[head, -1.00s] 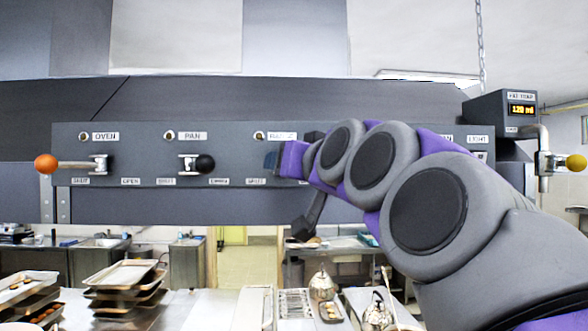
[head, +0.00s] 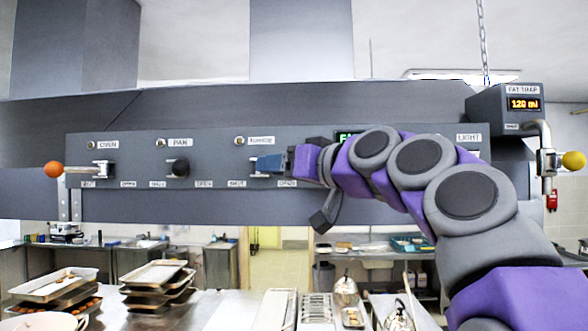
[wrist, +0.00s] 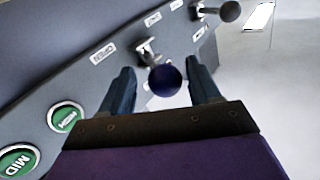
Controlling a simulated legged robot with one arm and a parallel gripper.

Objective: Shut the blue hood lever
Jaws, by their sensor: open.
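The blue lever's round dark-blue knob (wrist: 165,80) shows in the wrist view, on a short metal stem from the hood panel. In the head view the lever is mostly hidden behind my gripper (head: 268,163), below the RANGE label. My gripper is open, and in the wrist view its two fingers (wrist: 162,88) stand on either side of the knob with gaps showing. I cannot tell whether either finger touches it. An OPEN label (wrist: 103,53) is on the panel near the left finger. The small label on the other side is hard to read.
The PAN lever's black knob (head: 178,168) and the OVEN lever's orange knob (head: 53,169) stick out to the left. Green buttons (wrist: 66,117) are on the panel. A yellow-knobbed lever (head: 573,161) is at right. Stacked trays (head: 157,274) stand below on the counter.

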